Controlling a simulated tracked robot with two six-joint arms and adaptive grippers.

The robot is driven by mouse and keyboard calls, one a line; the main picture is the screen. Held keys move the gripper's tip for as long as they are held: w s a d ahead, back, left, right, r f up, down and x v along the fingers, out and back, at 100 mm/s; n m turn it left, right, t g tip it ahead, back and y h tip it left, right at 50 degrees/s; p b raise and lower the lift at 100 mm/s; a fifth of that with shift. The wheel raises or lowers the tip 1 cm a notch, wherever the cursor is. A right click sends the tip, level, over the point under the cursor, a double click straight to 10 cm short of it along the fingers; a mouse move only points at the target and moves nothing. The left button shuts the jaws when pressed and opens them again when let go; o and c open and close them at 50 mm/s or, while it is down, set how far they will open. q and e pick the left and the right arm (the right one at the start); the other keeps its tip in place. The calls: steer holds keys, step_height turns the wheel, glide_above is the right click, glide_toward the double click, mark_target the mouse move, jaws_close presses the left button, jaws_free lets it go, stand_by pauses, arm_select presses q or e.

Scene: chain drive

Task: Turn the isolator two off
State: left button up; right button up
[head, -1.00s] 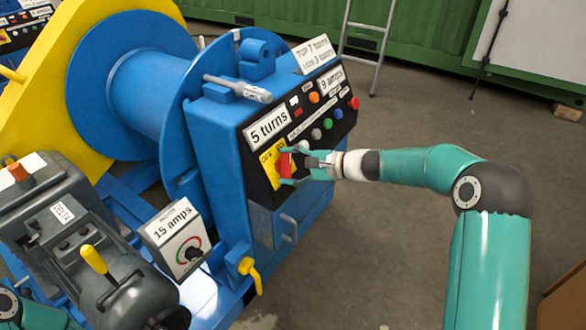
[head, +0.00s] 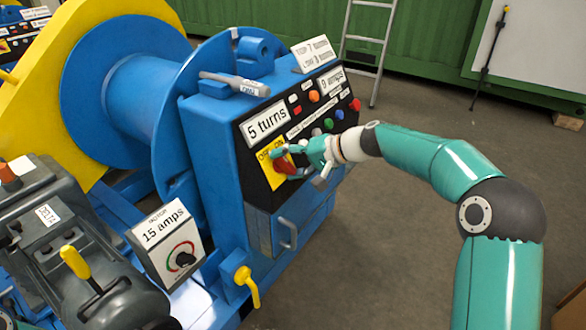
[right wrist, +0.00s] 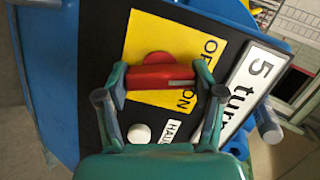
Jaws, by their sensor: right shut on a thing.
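The isolator is a red rotary handle (head: 284,165) on a yellow plate (head: 276,182) marked OFF and ON, on the black front panel of the blue cabinet. My right gripper (head: 287,160) is at the panel with its fingers on the handle. In the right wrist view the red handle (right wrist: 158,76) lies between the two fingertips (right wrist: 161,84), with the yellow plate (right wrist: 150,35) behind it. The fingers partly cover the lettering, and I cannot read the handle's exact setting.
Coloured buttons (head: 327,124) sit on the panel close above my right wrist. A "5 turns" label (head: 267,125) is above the isolator and a metal handle (head: 288,235) below. A "15 amps" dial box (head: 166,240) stands left. Open floor lies right.

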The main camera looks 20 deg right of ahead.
steer(key=n, duration=0.1)
steer(key=n+b, duration=0.1)
steer(key=n, duration=0.1)
steer(key=n+h+b, duration=0.1)
steer(key=shift+s+a+f+n, duration=0.15)
steer(key=shift+a+f+n, duration=0.15)
steer(key=shift+f, duration=0.1)
stand_by(0.4)
steer(key=o, duration=1.1)
steer(key=shift+d+r, duration=0.1)
steer(key=shift+o, duration=0.2)
steer(key=shift+r, duration=0.1)
steer(key=shift+d, duration=0.1)
steer(key=shift+s+d+r, duration=0.1)
steer(key=shift+d+r, duration=0.15)
steer(key=shift+r, duration=0.05)
steer(key=v, duration=1.1)
